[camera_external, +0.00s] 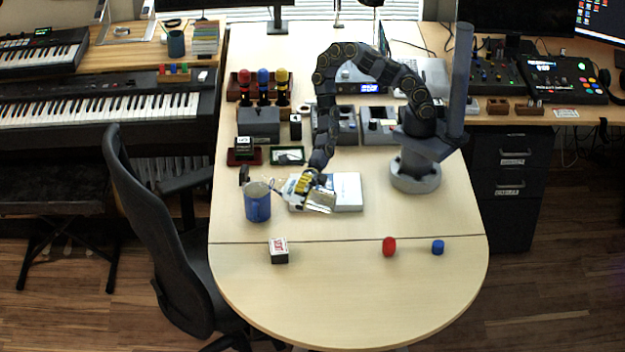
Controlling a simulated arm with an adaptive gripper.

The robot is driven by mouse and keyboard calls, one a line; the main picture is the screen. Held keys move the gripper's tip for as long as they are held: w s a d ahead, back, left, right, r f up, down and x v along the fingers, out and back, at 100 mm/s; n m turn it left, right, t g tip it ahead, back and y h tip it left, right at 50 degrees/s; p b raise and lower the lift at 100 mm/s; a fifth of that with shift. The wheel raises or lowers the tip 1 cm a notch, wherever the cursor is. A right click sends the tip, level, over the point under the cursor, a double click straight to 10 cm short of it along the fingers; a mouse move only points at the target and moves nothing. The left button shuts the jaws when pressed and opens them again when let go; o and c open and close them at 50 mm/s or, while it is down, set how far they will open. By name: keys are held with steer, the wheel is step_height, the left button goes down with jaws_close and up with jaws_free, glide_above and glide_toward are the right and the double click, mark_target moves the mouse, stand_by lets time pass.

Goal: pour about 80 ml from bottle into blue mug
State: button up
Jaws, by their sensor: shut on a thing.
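The blue mug (257,206) stands upright on the table, left of my gripper. My gripper (304,186) is low over the table and shut on the bottle (288,188), a pale, partly see-through thing. The bottle looks tipped well over, with one end pointing left toward the mug's rim. The gripper covers part of the bottle. Its exact outline, the liquid level and any stream are too small to tell. The inside of the mug cannot be made out clearly.
A small black and white box (279,250), a red object (389,246) and a blue object (438,247) are nearer the front. Devices (258,124) stand behind. The front table end is clear.

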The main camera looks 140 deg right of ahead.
steer(key=shift+a+r+m, duration=0.1)
steer(key=shift+r+m, duration=0.3)
steer(key=shift+r, duration=0.2)
stand_by(1.5)
steer(key=f+n, duration=0.1)
steer(key=f, duration=0.1)
steer(key=f+n+h, duration=0.1)
steer(key=f, duration=0.1)
steer(key=shift+s+a+n, duration=0.25)
steer(key=shift+n, duration=0.05)
steer(key=shift+f, duration=0.1)
steer(key=shift+f, duration=0.1)
stand_by(1.6)
